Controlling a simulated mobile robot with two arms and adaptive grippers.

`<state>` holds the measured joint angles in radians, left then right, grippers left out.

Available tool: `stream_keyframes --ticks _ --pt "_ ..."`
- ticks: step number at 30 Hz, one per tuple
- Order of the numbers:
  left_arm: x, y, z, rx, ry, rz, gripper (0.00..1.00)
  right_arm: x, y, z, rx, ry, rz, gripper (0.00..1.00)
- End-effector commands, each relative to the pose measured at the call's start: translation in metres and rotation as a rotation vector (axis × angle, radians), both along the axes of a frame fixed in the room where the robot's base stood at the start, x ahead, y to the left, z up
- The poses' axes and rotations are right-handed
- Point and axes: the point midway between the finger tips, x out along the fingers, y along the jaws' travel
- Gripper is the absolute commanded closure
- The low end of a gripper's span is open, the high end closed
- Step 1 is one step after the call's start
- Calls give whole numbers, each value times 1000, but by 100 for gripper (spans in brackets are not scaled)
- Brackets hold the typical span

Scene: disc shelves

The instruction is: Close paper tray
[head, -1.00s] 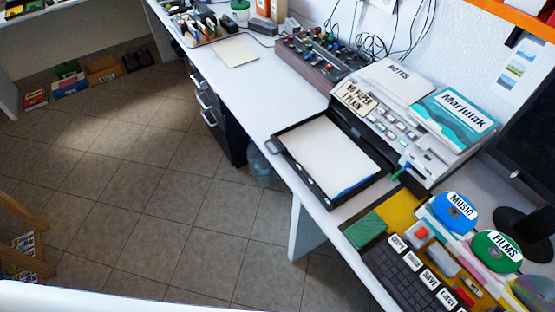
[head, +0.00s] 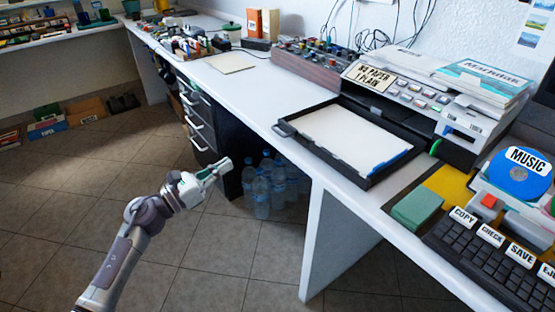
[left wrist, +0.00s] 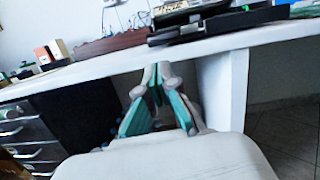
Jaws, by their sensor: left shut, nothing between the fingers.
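The black paper tray (head: 380,171) is pulled out from the printer (head: 440,100) and holds white paper (head: 345,135) with a blue strip at its right end. The tray's underside edge also shows in the left wrist view (left wrist: 195,32). My left gripper (head: 226,164) is shut and empty, in front of the desk, left of the tray and lower than it. In the left wrist view its fingers (left wrist: 158,72) meet below the desk edge. It touches neither tray nor desk. My right gripper is not in view.
The white desk (head: 265,95) has a front edge and a side panel (head: 335,235). Water bottles (head: 262,190) stand under it beside dark drawers (head: 200,125). A green box (head: 417,207) and a labelled keyboard (head: 490,262) lie right of the tray. The floor in front is clear.

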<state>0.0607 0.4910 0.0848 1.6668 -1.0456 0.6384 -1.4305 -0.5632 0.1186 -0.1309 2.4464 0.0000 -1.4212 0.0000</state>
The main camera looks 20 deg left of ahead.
Motion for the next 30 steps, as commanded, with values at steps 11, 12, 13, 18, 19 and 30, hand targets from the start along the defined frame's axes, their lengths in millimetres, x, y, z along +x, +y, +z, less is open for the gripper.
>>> stream_keyframes --ticks 11,12,13,18,19,30 --pt "33 -28 15 44 -40 -11 100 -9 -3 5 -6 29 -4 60" --pt "40 -33 17 45 -40 -10 100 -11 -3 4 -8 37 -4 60" --pt "45 -37 18 44 -40 -10 100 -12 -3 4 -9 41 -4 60" --pt "74 -58 23 43 -37 -9 100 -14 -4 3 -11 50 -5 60" --pt "78 -61 24 42 -38 -9 100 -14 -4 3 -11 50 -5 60" --pt "109 -84 29 43 -34 -8 100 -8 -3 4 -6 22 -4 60"
